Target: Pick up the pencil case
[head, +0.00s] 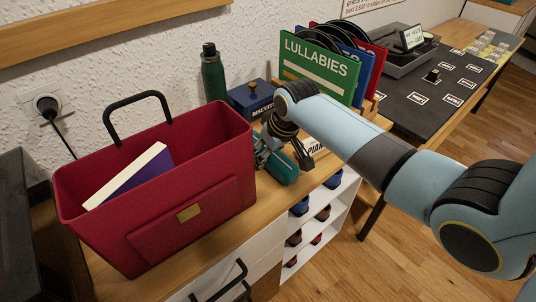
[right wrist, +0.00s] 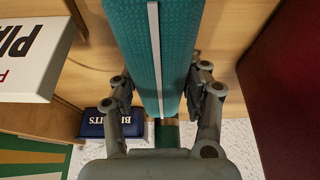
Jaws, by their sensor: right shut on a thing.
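The pencil case (head: 286,171) is a teal roll, just right of the red bag in the head view, partly covered by my gripper. In the right wrist view the teal pencil case (right wrist: 136,48) runs from the top edge down between the fingers, with a pale zip along it. My right gripper (head: 281,160) is over it from above, and its fingers (right wrist: 161,78) are shut on the case's two sides. Whether the case touches the table I cannot tell. My left gripper is not in view.
A red bag (head: 160,190) with a black handle holds a purple-and-white book (head: 135,175). A dark blue biscuit tin (head: 249,99), a green bottle (head: 212,75) and a rack of records (head: 318,72) stand behind. A white box with lettering (right wrist: 28,50) lies close by.

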